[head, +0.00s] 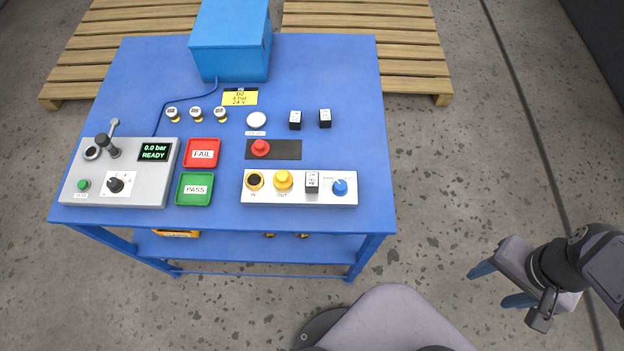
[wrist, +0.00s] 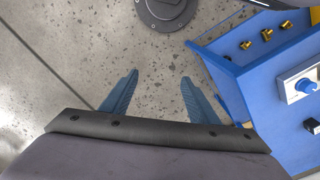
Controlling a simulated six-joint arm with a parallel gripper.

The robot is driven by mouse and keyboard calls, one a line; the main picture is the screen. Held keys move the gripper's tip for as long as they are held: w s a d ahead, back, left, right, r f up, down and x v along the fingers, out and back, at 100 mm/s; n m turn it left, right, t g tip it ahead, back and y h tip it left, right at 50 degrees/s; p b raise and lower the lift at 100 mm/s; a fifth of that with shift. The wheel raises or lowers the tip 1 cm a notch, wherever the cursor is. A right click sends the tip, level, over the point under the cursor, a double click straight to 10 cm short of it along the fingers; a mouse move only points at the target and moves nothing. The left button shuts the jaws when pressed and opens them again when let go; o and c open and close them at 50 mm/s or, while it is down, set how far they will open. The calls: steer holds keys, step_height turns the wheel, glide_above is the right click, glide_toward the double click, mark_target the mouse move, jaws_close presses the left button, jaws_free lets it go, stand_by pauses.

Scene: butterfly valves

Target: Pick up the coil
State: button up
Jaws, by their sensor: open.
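No thing in view is labelled as a coil. Two small black blocks with white tops, possibly coils, stand at the table's right: a left one (head: 295,120) and a right one (head: 325,118). A similar white-topped block (head: 312,182) sits on the white panel (head: 345,200) at the front right, between a yellow knob and a blue knob. My gripper (head: 488,287) is open and empty, off the table to the right and well apart from these blocks. In the wrist view my open gripper (wrist: 159,78) is above bare floor.
The blue table (head: 330,75) also bears a grey control box (head: 150,190), a red FAIL tray (head: 202,141), a green PASS tray (head: 194,174) and a blue box (head: 230,45). Brass fittings (wrist: 267,35) show below the table edge. Floor around my gripper is clear.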

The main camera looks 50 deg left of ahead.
steer(key=s+a+f+n+g+h, duration=0.1)
steer(key=s+a+f+n+g, duration=0.2)
steer(key=a+n, duration=0.5)
steer(key=m+y, duration=0.2)
steer(key=m, duration=0.4)
glide_toward(312, 182)
steer(key=shift+t, duration=0.3)
steer(key=d+f, duration=0.4)
steer(key=d, duration=0.1)
steer(key=w+d+f+p, duration=0.1)
steer(key=d, duration=0.1)
steer(key=shift+d+f, duration=0.4)
steer(key=a+r+m+y, duration=0.2)
steer(key=a+r+m, duration=0.2)
steer(key=m, duration=0.7)
steer(key=shift+a+r+g, duration=0.2)
steer(key=shift+a+g, duration=0.2)
steer(key=shift+a, duration=0.5)
steer(key=shift+p+x, duration=1.2)
steer(key=shift+x, duration=2.5)
steer(key=shift+w+a, duration=0.1)
steer(key=shift+w, duration=0.05)
